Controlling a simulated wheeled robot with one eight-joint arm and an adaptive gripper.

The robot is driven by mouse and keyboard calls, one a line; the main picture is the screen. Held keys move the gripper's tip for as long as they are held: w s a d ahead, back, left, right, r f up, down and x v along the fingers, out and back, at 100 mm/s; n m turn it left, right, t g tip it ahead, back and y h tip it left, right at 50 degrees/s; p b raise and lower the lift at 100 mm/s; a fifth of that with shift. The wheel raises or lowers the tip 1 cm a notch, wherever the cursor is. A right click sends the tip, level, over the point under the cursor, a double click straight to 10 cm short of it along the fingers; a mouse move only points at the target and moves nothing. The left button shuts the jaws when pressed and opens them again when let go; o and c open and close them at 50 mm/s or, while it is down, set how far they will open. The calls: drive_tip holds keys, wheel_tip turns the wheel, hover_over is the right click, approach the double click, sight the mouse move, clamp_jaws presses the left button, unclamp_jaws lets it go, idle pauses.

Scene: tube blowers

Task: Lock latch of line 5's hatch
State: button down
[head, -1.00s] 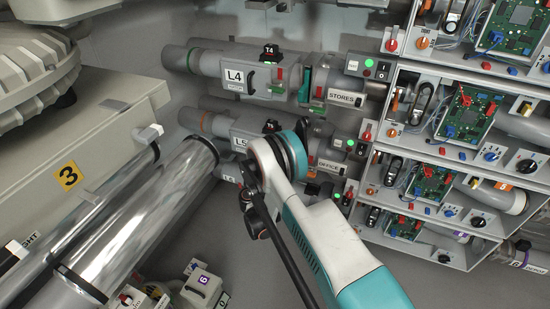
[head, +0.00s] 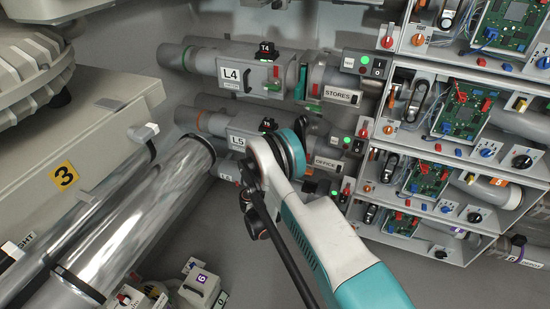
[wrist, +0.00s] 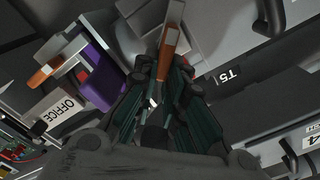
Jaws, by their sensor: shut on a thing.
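Line 5's unit (head: 215,125) carries an L5 label (head: 238,140) and an OFFICE label (head: 328,163) in the head view. My wrist covers part of it and hides the latch and my fingertips there. In the wrist view my gripper (wrist: 155,90) is shut on an orange-tipped handle (wrist: 172,42), which rises between the dark fingers and looks like the latch. The OFFICE label (wrist: 62,110) lies left of the fingers, by a purple block (wrist: 98,75). A T5 label (wrist: 230,74) lies to the right. Whether the latch is locked cannot be told.
Line 4's unit (head: 230,76), with a STORES label (head: 342,94), runs just above. Shelves with circuit boards (head: 460,108) and knobs stand at the right.

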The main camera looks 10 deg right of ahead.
drive_tip(key=c, duration=1.7)
unclamp_jaws()
drive_tip(key=shift+o, duration=0.2)
wheel_tip(320, 180, up, 10)
